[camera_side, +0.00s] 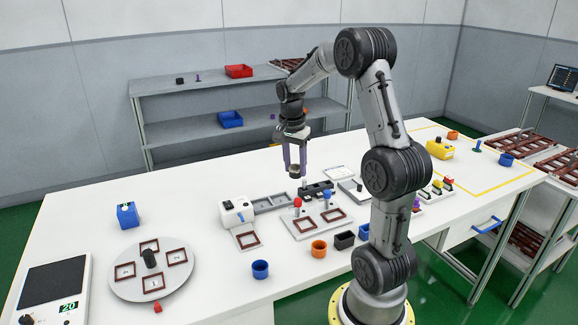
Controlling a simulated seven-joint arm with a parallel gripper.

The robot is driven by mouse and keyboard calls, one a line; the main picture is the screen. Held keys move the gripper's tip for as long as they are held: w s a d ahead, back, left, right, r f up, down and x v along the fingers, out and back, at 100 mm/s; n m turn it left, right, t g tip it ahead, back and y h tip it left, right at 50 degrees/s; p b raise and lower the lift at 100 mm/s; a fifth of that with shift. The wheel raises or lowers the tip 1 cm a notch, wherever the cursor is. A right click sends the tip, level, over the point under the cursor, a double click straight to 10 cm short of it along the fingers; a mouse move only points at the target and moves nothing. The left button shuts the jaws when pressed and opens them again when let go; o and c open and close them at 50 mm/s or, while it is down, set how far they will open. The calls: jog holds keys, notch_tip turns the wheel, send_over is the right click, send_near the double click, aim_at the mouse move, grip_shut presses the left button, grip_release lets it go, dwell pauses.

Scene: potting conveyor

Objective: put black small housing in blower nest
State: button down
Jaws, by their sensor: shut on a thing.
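My gripper (294,170) is above the middle of the white table, pointing down, with its purple fingers shut on a small dark piece that I take to be the black small housing (294,173). The piece is held in the air, clear of the table. A white device (236,212) with a black top part, which looks like the blower, stands to the left and below in the picture. In front of it is a plate with a brown square frame (247,240), which seems to be its nest; it looks empty.
A plate with two brown frames and red and blue knobs (318,222) stands right of the blower. Blue (260,269), orange (319,248) and black (344,240) cups stand in front. A round turntable (122,280) is at left. The back left of the table is mostly clear.

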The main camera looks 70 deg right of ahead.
jog(key=shift+s+a+r, duration=0.15)
jog(key=shift+s+a, duration=0.15)
jog(key=shift+a, duration=0.05)
jog(key=shift+w+a, duration=0.15)
jog(key=shift+a, duration=0.05)
jog(key=w+a+f+n, duration=0.2)
jog(key=w+a+n, duration=0.3)
jog(key=a, duration=0.4)
jog(key=w+a+f+n+t+y, duration=0.1)
jog(key=w+a+f+n, duration=0.1)
jog(key=w+a+n, duration=0.3)
jog(key=w+a+f+n, duration=0.2)
jog(key=w+a+n, duration=0.3)
jog(key=a+n, duration=0.5)
jog(key=shift+a+t, duration=0.3)
jog(key=shift+a, duration=2.05)
jog(key=m, duration=0.2)
send_over(247, 240)
jog(key=shift+s+a+f, duration=0.1)
jog(key=shift+s+f, duration=0.05)
jog(key=shift+f, duration=1.2)
jog(key=shift+s+f, duration=0.15)
jog(key=shift+f, duration=1.2)
jog(key=shift+f, duration=0.55)
